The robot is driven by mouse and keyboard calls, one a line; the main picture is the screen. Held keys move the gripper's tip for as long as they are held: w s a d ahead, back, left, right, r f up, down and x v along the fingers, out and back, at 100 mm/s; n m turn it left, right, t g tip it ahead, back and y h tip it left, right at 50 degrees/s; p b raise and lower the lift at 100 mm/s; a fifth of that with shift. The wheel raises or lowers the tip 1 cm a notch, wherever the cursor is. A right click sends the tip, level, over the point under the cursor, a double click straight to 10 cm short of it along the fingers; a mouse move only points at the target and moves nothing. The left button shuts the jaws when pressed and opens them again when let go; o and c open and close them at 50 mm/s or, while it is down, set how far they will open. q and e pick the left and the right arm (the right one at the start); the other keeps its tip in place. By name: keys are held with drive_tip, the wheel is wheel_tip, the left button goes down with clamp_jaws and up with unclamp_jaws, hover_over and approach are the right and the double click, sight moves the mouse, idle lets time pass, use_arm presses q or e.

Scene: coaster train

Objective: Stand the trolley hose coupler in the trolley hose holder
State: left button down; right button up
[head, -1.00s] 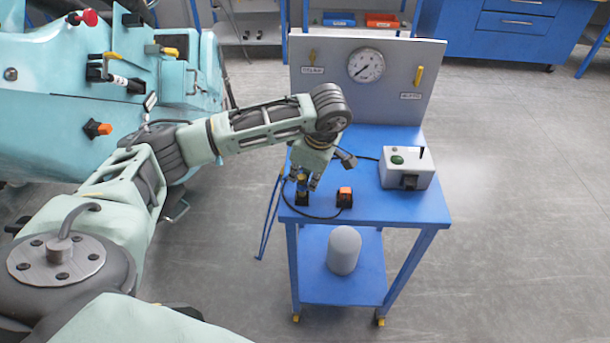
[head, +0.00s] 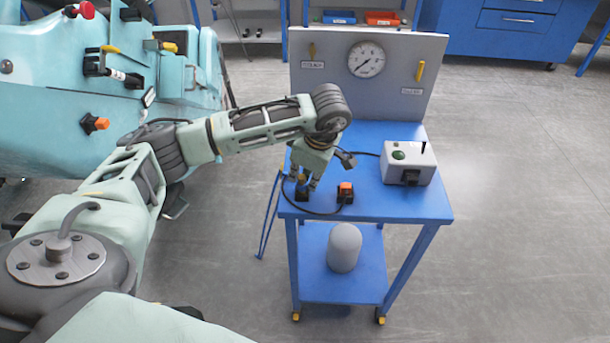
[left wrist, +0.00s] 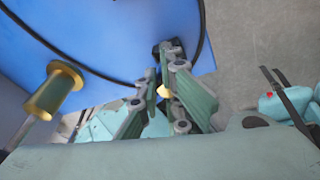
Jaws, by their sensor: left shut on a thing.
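My left gripper (head: 302,180) is over the front left corner of the blue trolley top, pointing down. It is shut on a small brass-coloured piece, which I take as the trolley hose coupler (left wrist: 166,92); the fingers hide most of it. In the left wrist view a flanged brass cylinder (left wrist: 53,92) stands apart from the fingers. My right gripper is not in view.
A black hose (head: 320,213) curves around the front. A grey box (head: 408,164) stands at the right, before the gauge panel (head: 395,85). A grey cylinder (head: 344,248) stands on the lower shelf.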

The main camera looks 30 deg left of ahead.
use_arm(q)
drive_tip(key=c, duration=1.9)
unclamp_jaws()
drive_tip(key=shift+o, duration=0.2)
drive_tip(key=v, duration=1.2)
